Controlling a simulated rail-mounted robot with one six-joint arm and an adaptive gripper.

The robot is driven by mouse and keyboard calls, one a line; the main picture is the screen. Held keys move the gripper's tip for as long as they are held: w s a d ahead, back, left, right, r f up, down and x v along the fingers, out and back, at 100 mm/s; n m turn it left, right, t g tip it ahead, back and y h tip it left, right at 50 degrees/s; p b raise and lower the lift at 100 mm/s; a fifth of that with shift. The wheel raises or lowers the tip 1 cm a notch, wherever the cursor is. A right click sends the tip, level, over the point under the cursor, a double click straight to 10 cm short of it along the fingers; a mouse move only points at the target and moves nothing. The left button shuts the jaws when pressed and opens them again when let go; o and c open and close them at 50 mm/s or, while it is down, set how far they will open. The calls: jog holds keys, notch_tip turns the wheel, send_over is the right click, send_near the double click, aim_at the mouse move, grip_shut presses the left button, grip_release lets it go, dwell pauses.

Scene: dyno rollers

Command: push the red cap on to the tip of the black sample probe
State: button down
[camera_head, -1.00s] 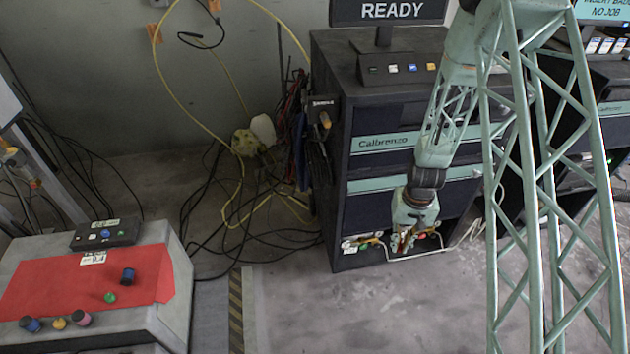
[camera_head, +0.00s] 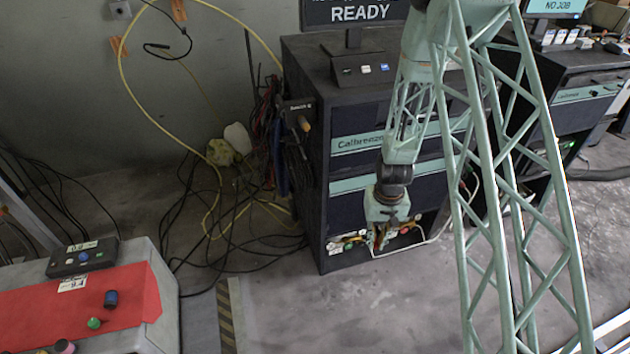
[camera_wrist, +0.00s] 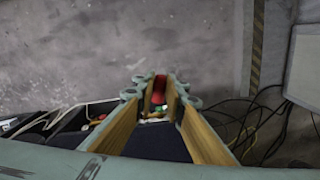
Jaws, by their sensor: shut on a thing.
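My gripper (camera_head: 380,240) points down in front of the lower part of the dark Calbrenzo cabinet, by a low rack of small coloured parts. In the wrist view, my gripper (camera_wrist: 160,84) has its two fingers close together on a red piece (camera_wrist: 158,97), which looks like the red cap. The fingers hide much of it, and I cannot tell whether it still touches the rack. A thin black curved piece (camera_head: 168,50) hangs against the wall at upper left, near the yellow hose. It may be the black sample probe, and its tip is small here.
The cabinet (camera_head: 345,185) stands right behind my gripper, with a white-railed rack (camera_head: 345,243) at its foot. Yellow hose and black cables (camera_head: 235,225) tangle on the floor left of it. A red mat (camera_head: 50,310) holds small coloured parts. Floor in front is clear.

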jog(key=w+a+r+n+t+p, duration=0.1)
jog(key=w+a+r+p, duration=0.3)
jog(key=a+r, duration=0.6)
jog(key=w+a+r+n+t+p, duration=0.1)
jog(key=w+a+r+p, duration=0.3)
jog(key=a+r, duration=0.7)
jog(key=shift+w+n+y, duration=0.15)
jog(key=shift+n+y, duration=0.25)
jog(key=shift+n, duration=0.3)
jog(key=shift+w+r+p, duration=0.15)
jog(key=shift+w+p, duration=0.05)
jog(key=shift+p, duration=0.1)
jog(key=w+a+r+p, duration=0.1)
jog(key=w+p, duration=0.2)
jog(key=w, duration=0.2)
jog(key=shift+w+a, duration=0.3)
jog(key=shift+a, duration=0.1)
jog(key=shift+r, duration=0.1)
jog(key=shift+w+b, duration=0.1)
jog(key=shift+b, duration=0.25)
dwell(0.6)
jog(key=shift+w+a+r+b, duration=0.1)
jog(key=shift+w+a+b, duration=0.1)
jog(key=shift+w+b, duration=0.4)
dwell(2.4)
